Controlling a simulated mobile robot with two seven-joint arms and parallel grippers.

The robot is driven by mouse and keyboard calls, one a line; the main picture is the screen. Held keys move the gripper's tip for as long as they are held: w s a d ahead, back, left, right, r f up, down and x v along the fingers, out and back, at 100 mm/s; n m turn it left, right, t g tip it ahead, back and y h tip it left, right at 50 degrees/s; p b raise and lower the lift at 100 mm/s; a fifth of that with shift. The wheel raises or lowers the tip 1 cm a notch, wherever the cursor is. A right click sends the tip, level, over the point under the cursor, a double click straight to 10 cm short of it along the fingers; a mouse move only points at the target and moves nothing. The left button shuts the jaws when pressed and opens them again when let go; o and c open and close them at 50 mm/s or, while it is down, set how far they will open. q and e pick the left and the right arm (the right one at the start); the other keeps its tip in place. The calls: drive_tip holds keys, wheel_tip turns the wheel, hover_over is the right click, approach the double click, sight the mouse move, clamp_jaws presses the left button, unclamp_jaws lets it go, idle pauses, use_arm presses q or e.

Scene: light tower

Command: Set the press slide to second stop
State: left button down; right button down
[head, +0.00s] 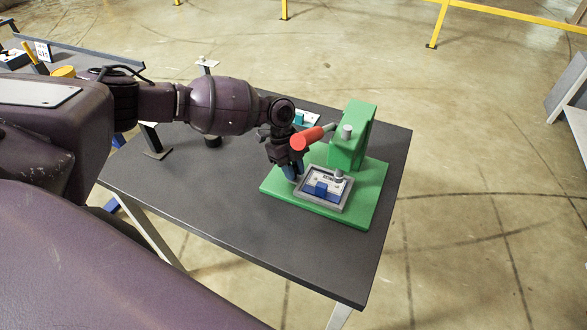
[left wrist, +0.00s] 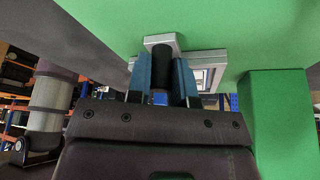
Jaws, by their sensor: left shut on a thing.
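The green press (head: 350,140) stands on its green base plate (head: 372,190) on a dark table, with a red-ended lever (head: 307,138) pointing left. Its grey press slide (head: 318,206) is a framed tray on the base, holding a blue block (head: 321,191) and a pale plate with dark marks. In the left wrist view, my left gripper (left wrist: 161,82) is shut on the slide's black handle (left wrist: 162,70), with a blue finger on each side. In the head view, my left gripper (head: 293,172) is at the tray's left edge and hides the handle. My right gripper is not in view.
The dark table (head: 240,215) is bare in front and left of the press. A teal-and-white item (head: 308,118) lies behind my wrist. A second table with a yellow round thing (head: 64,71) is at the far left. Yellow rails (head: 440,20) stand beyond.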

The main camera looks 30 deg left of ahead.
sight(308, 183)
use_arm(q)
drive_tip(key=shift+w+d, duration=0.1)
drive_tip(key=shift+d, duration=1.7)
drive_tip(key=shift+a, duration=0.15)
drive_tip(key=c, duration=1)
unclamp_jaws()
drive_tip(key=shift+a+r, duration=0.1)
drive_tip(key=v, duration=1)
drive_tip(key=shift+a+r, duration=0.1)
drive_tip(key=shift+r, duration=0.15)
